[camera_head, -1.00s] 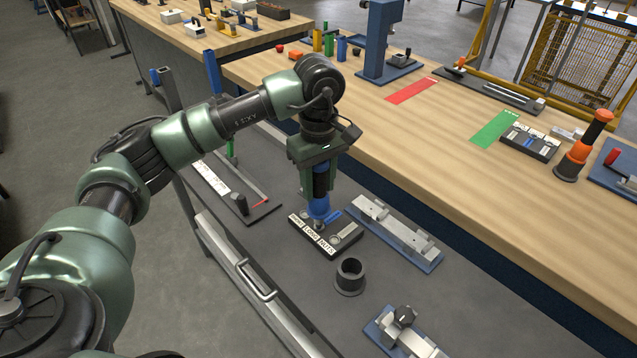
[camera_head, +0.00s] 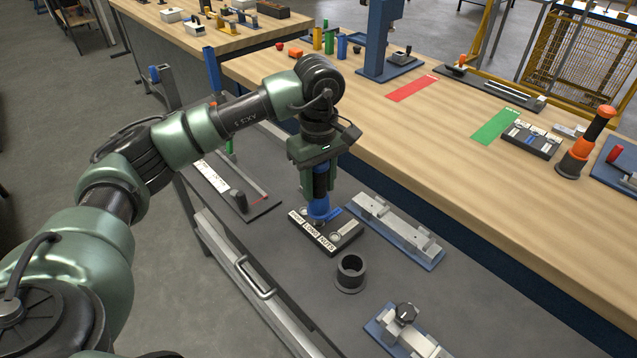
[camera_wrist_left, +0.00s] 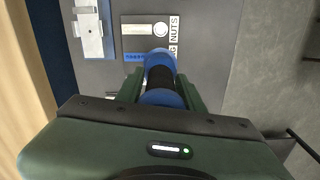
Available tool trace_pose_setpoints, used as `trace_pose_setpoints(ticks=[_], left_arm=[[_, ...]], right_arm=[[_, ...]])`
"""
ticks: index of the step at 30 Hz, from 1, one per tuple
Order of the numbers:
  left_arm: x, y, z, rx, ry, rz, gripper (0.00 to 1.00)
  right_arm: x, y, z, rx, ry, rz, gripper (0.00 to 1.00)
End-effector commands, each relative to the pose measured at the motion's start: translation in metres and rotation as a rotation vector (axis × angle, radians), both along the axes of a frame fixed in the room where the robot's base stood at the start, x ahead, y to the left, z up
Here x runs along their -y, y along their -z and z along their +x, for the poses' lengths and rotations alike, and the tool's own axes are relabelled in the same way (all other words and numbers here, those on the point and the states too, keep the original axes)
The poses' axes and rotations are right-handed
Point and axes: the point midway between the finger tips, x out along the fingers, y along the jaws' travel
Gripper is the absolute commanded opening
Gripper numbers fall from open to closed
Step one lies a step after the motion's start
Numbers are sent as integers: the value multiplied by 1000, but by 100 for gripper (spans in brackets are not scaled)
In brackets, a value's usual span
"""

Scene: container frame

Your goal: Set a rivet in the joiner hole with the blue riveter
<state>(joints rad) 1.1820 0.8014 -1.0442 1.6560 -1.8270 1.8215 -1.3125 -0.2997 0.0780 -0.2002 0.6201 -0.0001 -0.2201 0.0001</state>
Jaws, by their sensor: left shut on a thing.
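My left gripper (camera_head: 318,178) is shut on the blue riveter (camera_head: 320,210) and holds it upright, nose down, over the black rivet tray (camera_head: 345,240). The tray has labels, among them LONG and NUTS. The nose is at or just above the tray; contact cannot be told. The left wrist view shows the riveter's blue body and dark grip (camera_wrist_left: 160,80) between the fingers. A metal profile on a blue base (camera_head: 398,230) lies right of the tray. Another metal piece with a dark knob (camera_head: 405,315) is at the bottom. The joiner hole is not distinguishable. My right gripper is not in view.
An empty black ring holder (camera_head: 350,273) stands in front of the tray. An orange riveter (camera_head: 583,145) stands on the wooden bench at right. Grey cart top is clear between these.

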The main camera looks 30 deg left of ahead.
Motion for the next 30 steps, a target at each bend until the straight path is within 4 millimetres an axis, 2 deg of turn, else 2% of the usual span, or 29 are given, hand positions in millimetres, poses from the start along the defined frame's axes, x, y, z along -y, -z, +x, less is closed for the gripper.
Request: trace_pose_setpoints(ticks=[14, 30], left_arm=[[0, 5, -1, -4, 1, 0, 0], [0, -35, 0, 0, 1, -1, 0]], right_arm=[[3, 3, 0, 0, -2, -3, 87], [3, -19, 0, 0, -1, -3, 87]])
